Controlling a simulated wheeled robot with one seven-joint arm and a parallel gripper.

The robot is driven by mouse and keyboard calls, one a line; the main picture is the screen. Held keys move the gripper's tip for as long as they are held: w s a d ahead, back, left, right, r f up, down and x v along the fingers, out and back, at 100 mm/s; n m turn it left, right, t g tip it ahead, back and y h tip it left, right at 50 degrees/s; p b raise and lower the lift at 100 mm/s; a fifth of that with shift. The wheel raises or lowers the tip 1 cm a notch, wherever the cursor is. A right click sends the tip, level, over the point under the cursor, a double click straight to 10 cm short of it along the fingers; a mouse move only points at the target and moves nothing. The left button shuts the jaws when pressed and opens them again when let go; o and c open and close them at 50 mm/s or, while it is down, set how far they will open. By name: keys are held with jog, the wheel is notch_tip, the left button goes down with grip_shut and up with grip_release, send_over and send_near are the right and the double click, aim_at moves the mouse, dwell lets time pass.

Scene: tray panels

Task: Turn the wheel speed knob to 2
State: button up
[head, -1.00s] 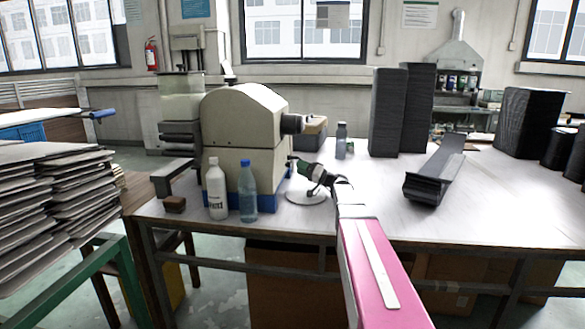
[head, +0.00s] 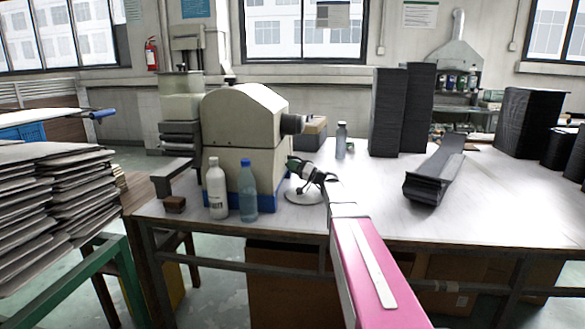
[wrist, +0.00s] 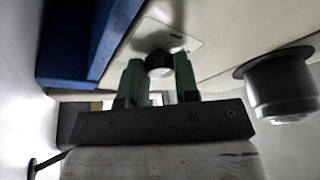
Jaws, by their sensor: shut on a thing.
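A beige machine (head: 243,105) with a blue base stands on the table. In the wrist view its small round knob (wrist: 159,68), dark with a pale face, sits on a light label plate (wrist: 180,38). My gripper (wrist: 157,62) has its two green fingers on either side of this knob, shut on it. In the head view my gripper (head: 293,164) is at the machine's right side, and the knob is hidden there. No dial marks or numbers can be read.
A dark cylinder (wrist: 282,85) sticks out of the machine near the gripper; it also shows in the head view (head: 291,124). A white bottle (head: 217,190) and a blue bottle (head: 248,190) stand in front.

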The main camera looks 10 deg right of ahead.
jog(key=shift+m, duration=0.4)
jog(key=m+h, duration=0.1)
jog(key=m, duration=0.3)
jog(key=m+h, duration=0.2)
jog(key=m, duration=0.2)
jog(key=m+h, duration=0.1)
jog(key=m, duration=0.3)
jog(key=shift+s+r, duration=0.1)
jog(key=shift+r, duration=0.1)
dwell(0.4)
jog(key=o, duration=0.9)
jog(key=v, duration=1)
jog(key=shift+s+d+r, duration=0.3)
